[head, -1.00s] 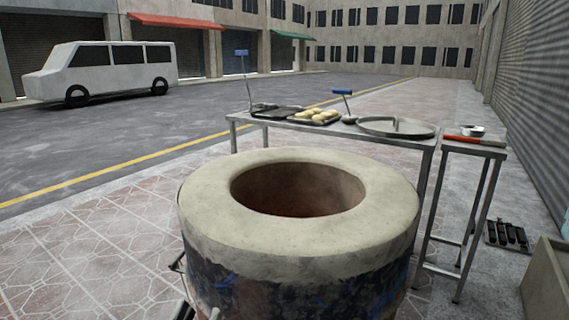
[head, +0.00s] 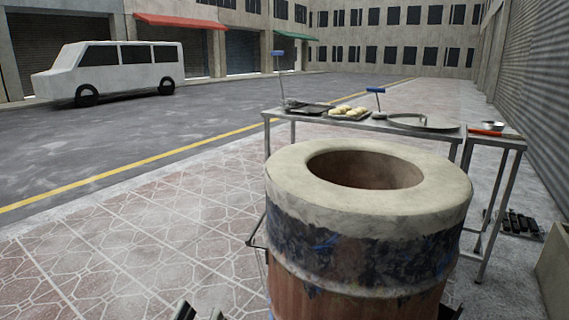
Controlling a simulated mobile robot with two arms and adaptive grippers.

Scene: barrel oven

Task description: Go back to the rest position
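The barrel oven (head: 365,235) stands upright in front of me, with a pale thick rim around its open round mouth and a dark, blue-flecked band below. Two fingertips of my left gripper (head: 201,313) show at the bottom edge, left of the oven. They are apart, with nothing visible between them, and clear of the oven. A small dark part at the bottom right, beside the oven's base, may be my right gripper (head: 450,312); too little shows to tell its state.
Behind the oven is a metal table (head: 290,119) with a tray of dough pieces (head: 349,112), a round pan (head: 422,123) and blue-handled tools. A smaller side table (head: 507,142) holds a bowl (head: 493,126) and a red-handled tool. The tiled pavement (head: 130,240) on the left is clear.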

